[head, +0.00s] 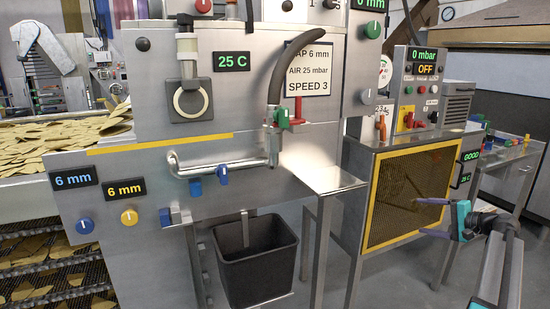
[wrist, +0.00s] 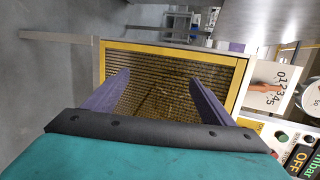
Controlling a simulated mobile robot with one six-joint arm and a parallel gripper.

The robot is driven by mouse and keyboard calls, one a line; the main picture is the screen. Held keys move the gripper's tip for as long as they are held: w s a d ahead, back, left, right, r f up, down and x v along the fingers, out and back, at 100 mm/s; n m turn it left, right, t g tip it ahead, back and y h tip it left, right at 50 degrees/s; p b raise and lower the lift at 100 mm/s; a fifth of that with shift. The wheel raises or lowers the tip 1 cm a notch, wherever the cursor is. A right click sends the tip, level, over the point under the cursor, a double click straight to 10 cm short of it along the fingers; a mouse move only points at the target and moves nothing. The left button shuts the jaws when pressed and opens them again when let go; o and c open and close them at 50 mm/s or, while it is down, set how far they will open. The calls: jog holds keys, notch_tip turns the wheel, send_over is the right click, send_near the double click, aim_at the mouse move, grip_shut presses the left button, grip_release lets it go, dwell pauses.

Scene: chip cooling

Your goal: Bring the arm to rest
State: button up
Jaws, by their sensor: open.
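My gripper (head: 424,216) is at the right of the head view, in front of the blower cabinet's yellow-framed mesh (head: 408,192). Its two purple fingers are spread apart with nothing between them. In the wrist view the open gripper (wrist: 158,78) points at the same mesh panel (wrist: 160,60), with a gap to it. My arm comes in from the lower right of the head view and is held out in the air, touching nothing that I can see.
The steel cooling machine (head: 130,185) fills the left, with knobs and a pipe. A black bin (head: 255,262) stands below it. A small steel shelf (head: 322,178) juts out beside the cabinet. A side table (head: 500,160) stands far right. Floor shows between them.

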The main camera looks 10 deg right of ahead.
jog(key=s+a+f+n+g+y, duration=0.2)
jog(key=a+f+g, duration=0.5)
jog(key=a+f, duration=2.05)
jog(key=s+a+f+n+g+h+p, duration=0.15)
jog(key=s+a+f+n+g, duration=0.3)
jog(key=s+a+f, duration=0.9)
jog(key=s+a+f+n+g+h, duration=0.2)
jog(key=s+a+f, duration=0.1)
jog(key=s, duration=0.6)
jog(key=s+a+f+n+g+h, duration=0.2)
jog(key=s+f, duration=0.4)
jog(key=s, duration=0.3)
jog(key=s+a+f+n+g+h, duration=0.2)
jog(key=s+a+f+n, duration=0.1)
jog(key=s, duration=0.6)
jog(key=shift+s+a+f+g+p, duration=0.4)
jog(key=shift+a+f, duration=0.3)
jog(key=shift+a, duration=0.3)
